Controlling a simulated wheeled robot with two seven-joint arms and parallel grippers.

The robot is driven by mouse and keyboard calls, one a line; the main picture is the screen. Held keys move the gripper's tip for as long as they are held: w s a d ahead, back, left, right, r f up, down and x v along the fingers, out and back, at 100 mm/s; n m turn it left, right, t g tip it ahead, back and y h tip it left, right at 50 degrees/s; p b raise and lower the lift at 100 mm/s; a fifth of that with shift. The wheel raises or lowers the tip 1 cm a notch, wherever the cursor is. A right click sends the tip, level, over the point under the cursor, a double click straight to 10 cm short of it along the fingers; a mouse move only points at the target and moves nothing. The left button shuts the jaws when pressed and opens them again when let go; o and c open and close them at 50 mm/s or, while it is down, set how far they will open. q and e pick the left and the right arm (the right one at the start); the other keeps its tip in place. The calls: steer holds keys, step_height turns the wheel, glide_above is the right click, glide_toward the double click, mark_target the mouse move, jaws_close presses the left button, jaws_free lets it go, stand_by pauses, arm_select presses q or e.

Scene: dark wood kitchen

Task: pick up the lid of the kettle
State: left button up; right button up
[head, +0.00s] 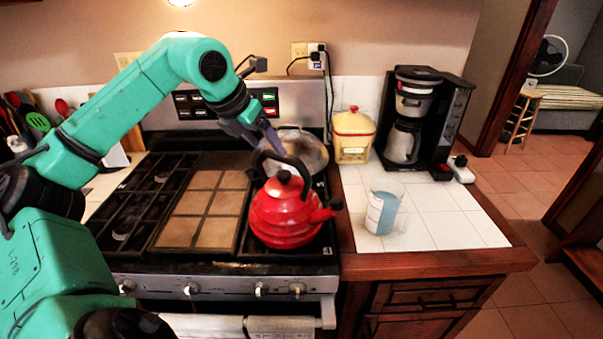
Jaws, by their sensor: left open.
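A red kettle (283,218) stands upright on the right front of the stove, its spout pointing right. Its lid (284,186) is on top of the body, with a dark knob (284,176) and a black handle arching over it. My left arm comes in from the left and reaches over the stove. My left gripper (262,143) is open, pointing down and to the right, just above and behind the kettle's handle. It appears empty, and I cannot tell whether it touches the handle. My right gripper is not in view.
A metal pot (302,148) sits on the burner behind the kettle. To the right on the white tiled counter (438,229) are a yellow canister (352,136), a coffee maker (418,122) and a glass (382,211). Utensils (30,118) stand at the far left.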

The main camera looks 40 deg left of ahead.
arm_select(q)
steer(key=p, duration=0.2)
glide_toward(282, 175)
step_height(282, 175, down, 2)
steer(key=w+f, duration=0.1)
steer(key=w+f+p, duration=0.1)
steer(key=w+f, duration=0.1)
steer(key=shift+w+a, duration=0.15)
steer(key=shift+a, duration=0.05)
steer(key=p+x, duration=0.2)
steer(key=x, duration=0.1)
steer(key=shift+w+d, duration=0.1)
steer(key=shift+w+f, duration=0.1)
steer(key=shift+f, duration=0.3)
steer(key=c, duration=0.4)
jaws_close()
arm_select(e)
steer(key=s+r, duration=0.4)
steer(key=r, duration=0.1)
